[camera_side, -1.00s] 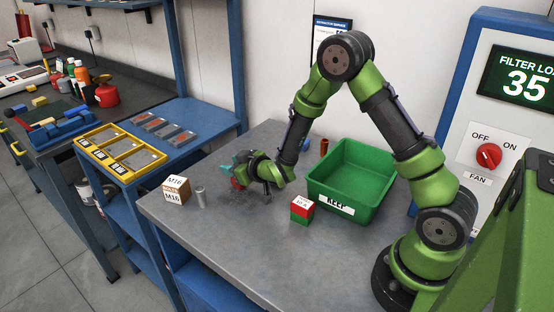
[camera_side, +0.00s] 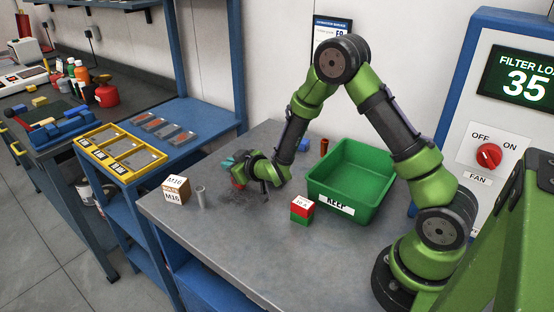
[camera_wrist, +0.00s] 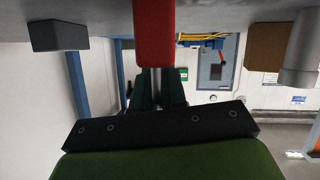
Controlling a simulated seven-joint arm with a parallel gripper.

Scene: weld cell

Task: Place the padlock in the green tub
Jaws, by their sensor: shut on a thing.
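The padlock has a red body (camera_wrist: 155,35) and a grey metal shackle; in the wrist view it is between the dark green fingers of my gripper (camera_wrist: 158,88). In the side view my gripper (camera_side: 236,170) is low over the middle-left of the table, shut on the padlock, which shows as a small red patch (camera_side: 238,184) mostly hidden by the gripper. I cannot tell whether the padlock touches the table. The green tub (camera_side: 333,197), labelled KEEP, stands to the right of my gripper, its open top facing up.
A red and green box (camera_side: 302,211) stands just left of the tub's front. An M16 box (camera_side: 176,190) and a grey cylinder (camera_side: 201,197) stand at the table's left. A brown-orange cylinder (camera_side: 324,147) and a blue object (camera_side: 303,145) are behind. The table's front is clear.

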